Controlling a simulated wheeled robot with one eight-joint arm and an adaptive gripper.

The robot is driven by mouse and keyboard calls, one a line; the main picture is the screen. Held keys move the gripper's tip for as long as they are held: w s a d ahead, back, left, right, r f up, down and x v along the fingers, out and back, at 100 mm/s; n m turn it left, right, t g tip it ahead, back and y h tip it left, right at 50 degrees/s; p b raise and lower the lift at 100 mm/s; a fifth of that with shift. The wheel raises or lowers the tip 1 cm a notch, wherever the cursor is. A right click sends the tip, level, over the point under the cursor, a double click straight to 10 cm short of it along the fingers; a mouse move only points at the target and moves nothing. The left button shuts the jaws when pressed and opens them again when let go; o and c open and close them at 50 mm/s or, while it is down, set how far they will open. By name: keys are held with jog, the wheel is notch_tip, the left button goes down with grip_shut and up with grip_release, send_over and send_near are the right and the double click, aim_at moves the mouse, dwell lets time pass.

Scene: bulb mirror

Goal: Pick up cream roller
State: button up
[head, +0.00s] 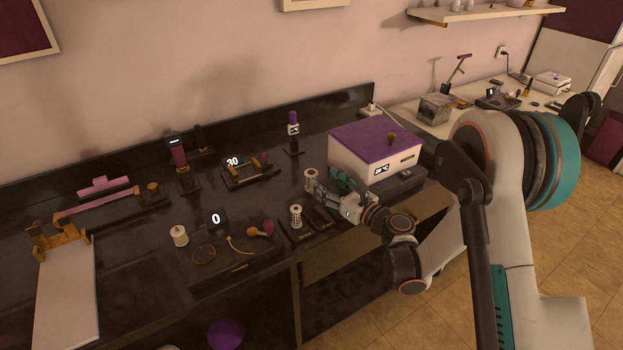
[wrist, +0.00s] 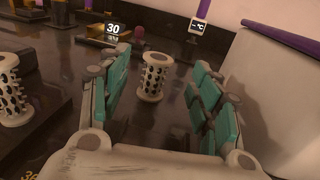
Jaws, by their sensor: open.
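A cream roller (wrist: 154,77), a short upright cylinder with dark holes in its side, stands on the dark counter straight ahead between my fingers in the wrist view. In the head view it (head: 311,175) shows just beyond my fingertips, partly hidden. My gripper (head: 326,183) is open and low over the counter, its teal-padded fingers to either side of the roller's line. In the wrist view the gripper (wrist: 158,70) holds nothing, and I cannot tell whether the roller is within the fingertips.
A second, paler spotted roller (wrist: 12,97) stands to the left; it also shows in the head view (head: 296,216). A white box with a purple lid (head: 375,150) stands close on the right. A display reading 30 (wrist: 113,29) and a purple-topped device (head: 293,127) stand behind.

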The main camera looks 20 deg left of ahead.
aim_at(316, 176)
jog(key=shift+b+x, duration=1.25)
jog(key=shift+x, duration=2.1)
jog(key=shift+s, duration=0.1)
jog(key=shift+c, duration=0.3)
jog(key=c, duration=1.1)
